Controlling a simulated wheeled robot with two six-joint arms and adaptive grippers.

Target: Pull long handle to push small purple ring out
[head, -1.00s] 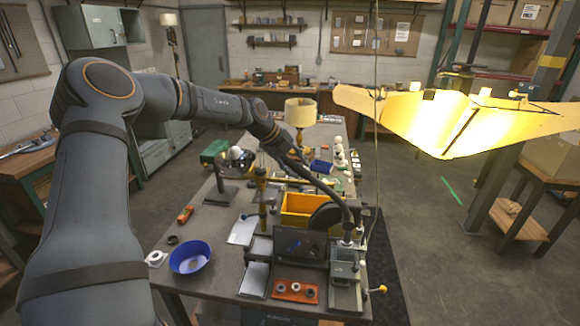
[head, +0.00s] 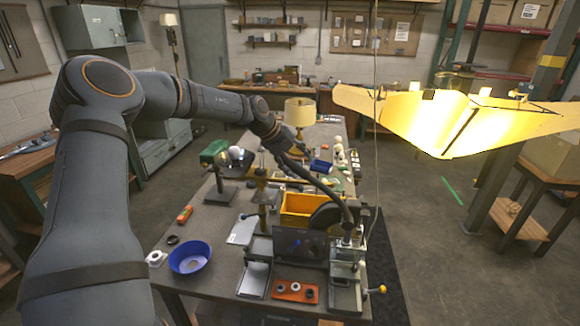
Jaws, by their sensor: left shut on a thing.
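The long handle (head: 325,187) is a dark, slender, slightly curved lever. It slopes from upper left down to the head of a small press (head: 347,240) at the front right of the bench. My left gripper (head: 291,155) is at the handle's upper far end, shut on it; its fingers are small and dark here, so the exact hold is hard to see. I cannot make out a small purple ring; the press's working spot is too small and partly hidden. My right gripper is out of view.
A red tray (head: 283,297) with small rings lies at the bench's front edge. A blue bowl (head: 188,270) stands at front left. A yellow bin (head: 292,221) sits behind a dark panel (head: 297,243). A large glowing shade (head: 440,118) hangs at right.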

